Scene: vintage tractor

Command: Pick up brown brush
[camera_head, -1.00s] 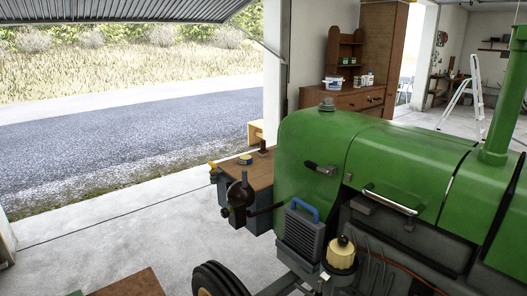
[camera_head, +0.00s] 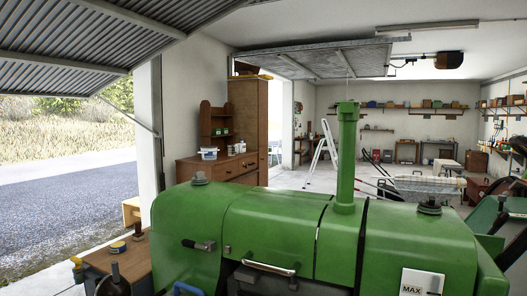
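I cannot make out a brown brush for certain. A small brown upright thing (camera_head: 138,232) stands at the far end of a wooden-topped bench (camera_head: 133,262) at the lower left, too small to identify. A round blue and yellow tin (camera_head: 117,247) is beside it on the bench. Neither of my grippers is in view.
A green tractor (camera_head: 265,225) with an upright green pipe (camera_head: 347,155) fills the foreground. Shelves line the far walls. Open garage floor shows beyond the tractor.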

